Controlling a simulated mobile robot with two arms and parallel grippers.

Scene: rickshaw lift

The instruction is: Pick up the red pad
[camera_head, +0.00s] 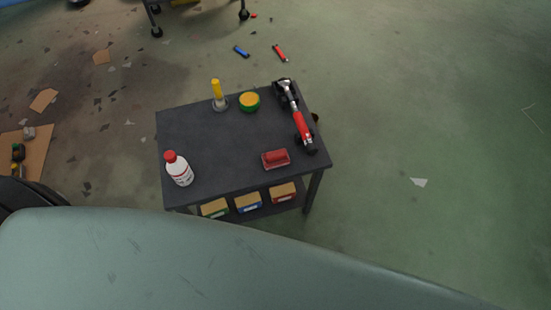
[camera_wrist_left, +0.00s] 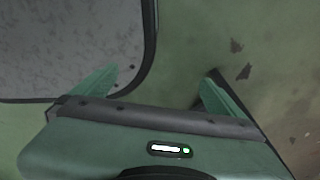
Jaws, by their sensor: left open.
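The red pad (camera_head: 275,158) is a small red block lying on the dark table (camera_head: 215,146), near its front edge and right of the middle, in the head view. Neither gripper shows in the head view. In the left wrist view my left gripper (camera_wrist_left: 158,88) has its two green fingers spread wide apart with nothing between them. Floor and the edge of a grey speckled surface lie beyond the fingers. The red pad is not seen in the left wrist view. My right gripper is in neither view.
On the table stand a white bottle with red cap (camera_head: 179,168), a yellow-handled item (camera_head: 217,94), a green and yellow round tin (camera_head: 249,101) and a red-black tool (camera_head: 297,115). Boxes (camera_head: 248,203) sit on the lower shelf. A large grey-green surface (camera_head: 170,262) fills the foreground. Floor at right is mostly clear.

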